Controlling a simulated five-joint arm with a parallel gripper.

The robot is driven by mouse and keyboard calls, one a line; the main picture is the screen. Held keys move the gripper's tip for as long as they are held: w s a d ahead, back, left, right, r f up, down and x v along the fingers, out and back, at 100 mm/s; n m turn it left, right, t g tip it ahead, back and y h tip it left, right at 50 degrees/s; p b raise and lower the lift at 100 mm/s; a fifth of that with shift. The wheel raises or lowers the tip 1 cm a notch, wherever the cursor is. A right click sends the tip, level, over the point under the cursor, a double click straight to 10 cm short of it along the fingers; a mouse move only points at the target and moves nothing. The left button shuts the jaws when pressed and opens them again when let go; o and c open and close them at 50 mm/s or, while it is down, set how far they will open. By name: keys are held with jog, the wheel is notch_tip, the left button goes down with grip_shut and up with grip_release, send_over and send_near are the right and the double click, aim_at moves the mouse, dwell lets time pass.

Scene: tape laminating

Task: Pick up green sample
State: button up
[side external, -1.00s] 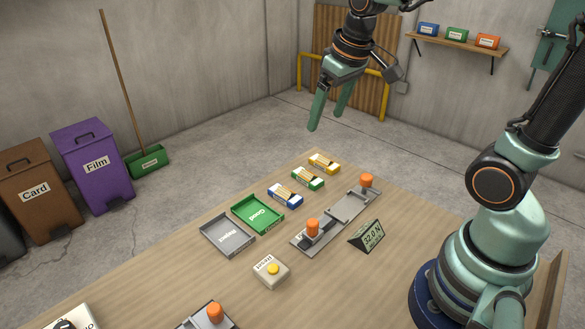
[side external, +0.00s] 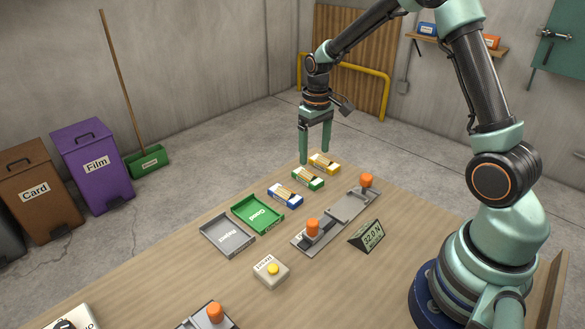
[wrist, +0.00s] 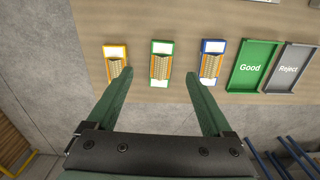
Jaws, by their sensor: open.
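The green sample (side external: 307,178) lies on the table between the yellow sample (side external: 324,163) and the blue sample (side external: 285,195). In the wrist view the green sample (wrist: 161,65) shows ahead of my fingertips, between the yellow sample (wrist: 116,66) on its left and the blue sample (wrist: 210,64) on its right. My gripper (side external: 317,158) is open and points down above the far edge of the table, close to the samples. In the wrist view my gripper (wrist: 160,76) shows its two green fingers spread apart with nothing between them.
The Good tray (side external: 258,214) and Reject tray (side external: 228,235) lie nearer along the table. A grey test fixture (side external: 350,207) with orange knobs stands right of the samples, with a 32.0 N display (side external: 367,236) beside it. A Reset button box (side external: 270,270) sits in front.

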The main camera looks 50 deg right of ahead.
aim_at(311, 174)
jog(key=f, duration=0.8)
jog(key=shift+w+a+f, duration=0.1)
jog(key=shift+w+a, duration=0.05)
jog(key=shift+w, duration=0.2)
jog(key=shift+c, duration=0.3)
grip_shut()
